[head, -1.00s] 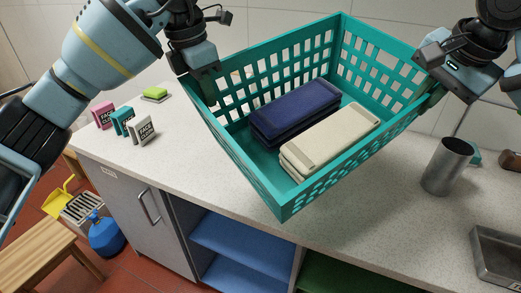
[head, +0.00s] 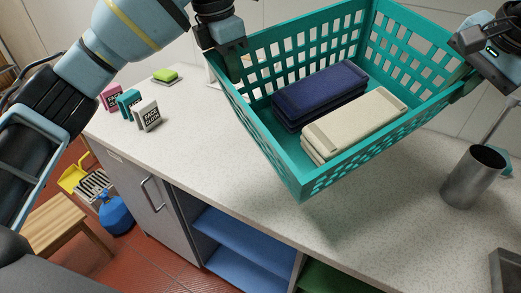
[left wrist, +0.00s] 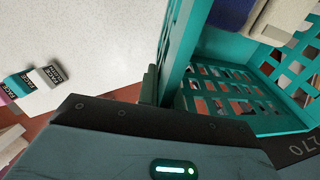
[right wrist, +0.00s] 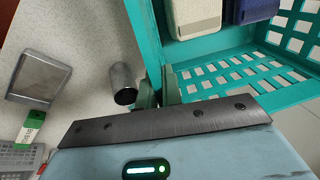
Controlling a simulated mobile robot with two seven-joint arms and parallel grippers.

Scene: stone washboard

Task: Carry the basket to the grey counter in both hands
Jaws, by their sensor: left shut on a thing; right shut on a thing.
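The teal basket (head: 262,150) hangs tilted above the grey speckled counter (head: 250,215), between my two grippers. It holds a stack of folded navy cloths (head: 318,95) and a stack of folded cream cloths (head: 355,125). My left gripper (head: 232,72) is shut on the basket's left wall; the left wrist view shows the wall between its fingers (left wrist: 158,85). My right gripper (head: 468,88) is shut on the basket's right wall, also seen in the right wrist view (right wrist: 168,88). A shadow lies on the counter below the basket.
A metal cup (head: 473,178) stands on the counter right of the basket, with a metal tray (head: 505,270) nearer. Small boxes (head: 130,103) and a green sponge (head: 166,75) sit at the left end. A wooden stool (head: 60,225) stands on the floor at left.

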